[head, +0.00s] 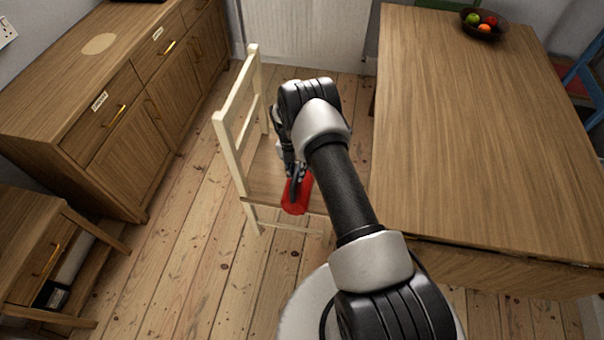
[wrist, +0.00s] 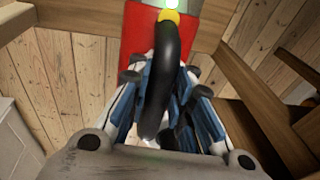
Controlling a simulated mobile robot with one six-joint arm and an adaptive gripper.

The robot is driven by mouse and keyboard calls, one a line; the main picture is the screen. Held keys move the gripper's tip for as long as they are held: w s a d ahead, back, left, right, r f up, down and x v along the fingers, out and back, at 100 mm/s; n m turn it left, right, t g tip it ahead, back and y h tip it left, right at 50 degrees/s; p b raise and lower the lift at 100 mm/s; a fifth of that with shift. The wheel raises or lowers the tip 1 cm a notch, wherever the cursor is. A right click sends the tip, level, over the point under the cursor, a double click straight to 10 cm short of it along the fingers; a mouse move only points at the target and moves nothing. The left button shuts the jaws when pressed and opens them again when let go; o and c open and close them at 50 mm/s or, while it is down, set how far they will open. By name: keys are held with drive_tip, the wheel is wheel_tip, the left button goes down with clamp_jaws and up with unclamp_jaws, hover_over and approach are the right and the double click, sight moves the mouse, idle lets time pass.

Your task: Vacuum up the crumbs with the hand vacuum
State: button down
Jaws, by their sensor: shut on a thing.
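The hand vacuum (head: 296,196) is red with a black loop handle. In the wrist view its red body (wrist: 135,35) fills the top, with a yellow button and a green light. My gripper (head: 296,172) is shut on the black handle; its blue-padded fingers (wrist: 162,95) sit on both sides of it. The vacuum is over the wooden seat of a cream chair (head: 268,172). I cannot tell whether it touches the seat. No crumbs show in either view; my arm and the vacuum hide part of the seat.
The chair's back stands left of my gripper. A large wooden table (head: 470,120) is close on the right, with a fruit bowl (head: 484,34) at its far end. A sideboard (head: 110,75) and a small side table (head: 35,235) stand left. Bare floor lies between.

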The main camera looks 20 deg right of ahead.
drive_tip(key=shift+w+a, duration=0.2)
drive_tip(key=shift+a, duration=0.05)
drive_tip(key=shift+s+a, duration=1.1)
drive_tip(key=shift+s, duration=0.55)
drive_tip(key=shift+s+a, duration=1.1)
drive_tip(key=shift+s, duration=0.6)
drive_tip(key=shift+s+a, duration=1.1)
drive_tip(key=shift+s, duration=0.55)
drive_tip(key=shift+s+a+p, duration=1.2)
drive_tip(key=shift+s+a, duration=1.2)
drive_tip(key=shift+s, duration=1.15)
drive_tip(key=shift+w+a+b, duration=1.25)
drive_tip(key=shift+w, duration=1.7)
drive_tip(key=shift+w+d, duration=4.9)
drive_tip(key=shift+w, duration=2.2)
drive_tip(key=s+p+v, duration=0.1)
drive_tip(key=p+v, duration=0.1)
drive_tip(key=v, duration=0.4)
drive_tip(key=shift+d+p, duration=0.15)
drive_tip(key=shift+p, duration=0.2)
drive_tip(key=shift+s+r, duration=0.1)
